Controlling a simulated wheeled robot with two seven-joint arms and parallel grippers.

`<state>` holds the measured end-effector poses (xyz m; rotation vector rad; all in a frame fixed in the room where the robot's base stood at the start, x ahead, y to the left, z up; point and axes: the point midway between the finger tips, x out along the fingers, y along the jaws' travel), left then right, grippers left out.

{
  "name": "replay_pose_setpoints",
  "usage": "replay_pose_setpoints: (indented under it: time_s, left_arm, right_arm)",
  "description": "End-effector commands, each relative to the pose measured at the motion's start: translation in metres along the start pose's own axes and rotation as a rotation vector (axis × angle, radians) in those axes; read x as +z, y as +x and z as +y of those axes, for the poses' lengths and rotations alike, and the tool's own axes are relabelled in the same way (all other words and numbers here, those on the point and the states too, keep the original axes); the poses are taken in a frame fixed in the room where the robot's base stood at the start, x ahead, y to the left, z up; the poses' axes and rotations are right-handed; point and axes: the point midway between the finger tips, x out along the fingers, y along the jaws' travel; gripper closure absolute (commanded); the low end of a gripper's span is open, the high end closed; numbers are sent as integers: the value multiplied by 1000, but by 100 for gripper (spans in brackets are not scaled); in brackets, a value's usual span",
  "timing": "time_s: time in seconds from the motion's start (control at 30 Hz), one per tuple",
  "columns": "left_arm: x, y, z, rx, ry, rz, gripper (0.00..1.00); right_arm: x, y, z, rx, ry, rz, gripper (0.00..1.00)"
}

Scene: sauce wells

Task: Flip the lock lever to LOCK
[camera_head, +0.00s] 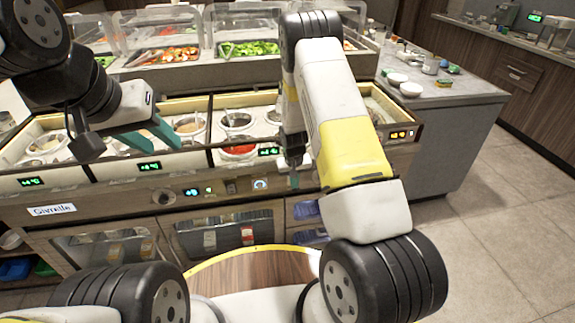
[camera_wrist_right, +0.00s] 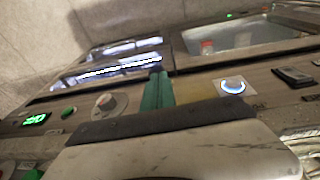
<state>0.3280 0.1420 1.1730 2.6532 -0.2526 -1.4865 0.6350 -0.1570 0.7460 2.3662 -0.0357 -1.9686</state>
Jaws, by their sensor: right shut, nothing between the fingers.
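The counter's front control panel holds a round knob (camera_head: 162,197), a dark switch (camera_head: 230,187) and a blue-ringed button (camera_head: 260,184). I cannot make out which part is the lock lever, nor any LOCK lettering. My right gripper (camera_head: 294,180) points down in front of the panel, right of the blue-ringed button. In the right wrist view its teal fingers (camera_wrist_right: 158,90) are shut and empty, between the knob (camera_wrist_right: 105,102) and the lit button (camera_wrist_right: 233,85). Dark switches (camera_wrist_right: 293,76) show at the right there. My left gripper (camera_head: 158,138) is open and empty over the sauce wells.
Sauce wells, one with red sauce (camera_head: 240,149), lie behind the panel. Food trays under clear covers (camera_head: 246,20) stand further back. A grey side counter (camera_head: 440,95) with white bowls (camera_head: 410,89) is at the right. Floor is clear at the lower right.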

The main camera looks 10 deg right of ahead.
Motion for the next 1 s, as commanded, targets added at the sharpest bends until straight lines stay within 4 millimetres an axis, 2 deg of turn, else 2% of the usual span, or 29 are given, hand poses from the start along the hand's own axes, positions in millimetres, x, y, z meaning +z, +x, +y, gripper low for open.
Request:
replay_pose_setpoints:
  time_s: [0.5, 1.0]
  left_arm:
    - [0, 0, 0, 0, 0, 0, 64]
    - [0, 0, 0, 0, 0, 0, 64]
  right_arm:
    - [12, 28, -2, 0, 0, -2, 100]
    - [14, 34, -2, 0, 0, -4, 100]
